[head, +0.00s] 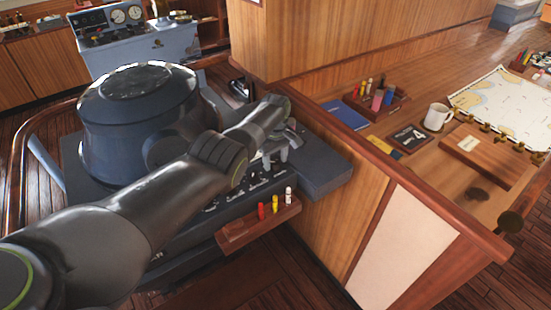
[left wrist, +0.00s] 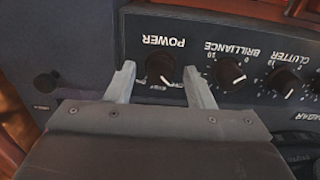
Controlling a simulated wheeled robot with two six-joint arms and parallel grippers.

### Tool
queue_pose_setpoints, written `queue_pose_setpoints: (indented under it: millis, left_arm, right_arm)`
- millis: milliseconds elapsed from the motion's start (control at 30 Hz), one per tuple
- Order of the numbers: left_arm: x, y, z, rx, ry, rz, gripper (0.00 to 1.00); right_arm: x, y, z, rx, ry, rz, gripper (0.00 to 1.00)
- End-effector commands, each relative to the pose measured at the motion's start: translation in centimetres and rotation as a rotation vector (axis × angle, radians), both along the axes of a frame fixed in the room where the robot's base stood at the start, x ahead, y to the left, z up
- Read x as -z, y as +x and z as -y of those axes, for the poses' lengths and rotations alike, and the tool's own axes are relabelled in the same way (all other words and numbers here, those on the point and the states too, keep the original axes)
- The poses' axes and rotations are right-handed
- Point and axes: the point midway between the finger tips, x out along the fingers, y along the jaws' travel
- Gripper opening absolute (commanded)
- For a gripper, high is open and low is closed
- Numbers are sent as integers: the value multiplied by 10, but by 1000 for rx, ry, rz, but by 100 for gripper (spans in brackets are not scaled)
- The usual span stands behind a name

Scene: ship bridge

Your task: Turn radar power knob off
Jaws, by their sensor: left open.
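The radar console (head: 140,110) stands at the centre left in the head view, a dark blue housing with a sloped front panel. In the left wrist view its panel is upside down. The radar power knob (left wrist: 160,69) is a dark round knob with a pale pointer mark, by the label POWER. The mark points towards the lower right of that picture; the small position words are partly hidden or blurred. My left gripper (left wrist: 158,72) is open, its two pale fingers on either side of the knob. Contact cannot be told. In the head view the left gripper (head: 276,161) is over the panel's right end.
The brilliance knob (left wrist: 232,71) and clutter knob (left wrist: 284,82) sit right of the power knob. A small wooden rack (head: 240,232) with marker pens is below the panel. A wooden chart desk (head: 465,185) with a mug (head: 437,117) stands at right. A handrail (head: 18,150) curves at left.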

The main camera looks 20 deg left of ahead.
Motion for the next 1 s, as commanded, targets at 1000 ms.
queue_pose_setpoints:
  millis: [1000]
  left_arm:
    - [-150,1,0,0,0,5,48]
  right_arm:
    - [7,0,2,-1,-3,0,48]
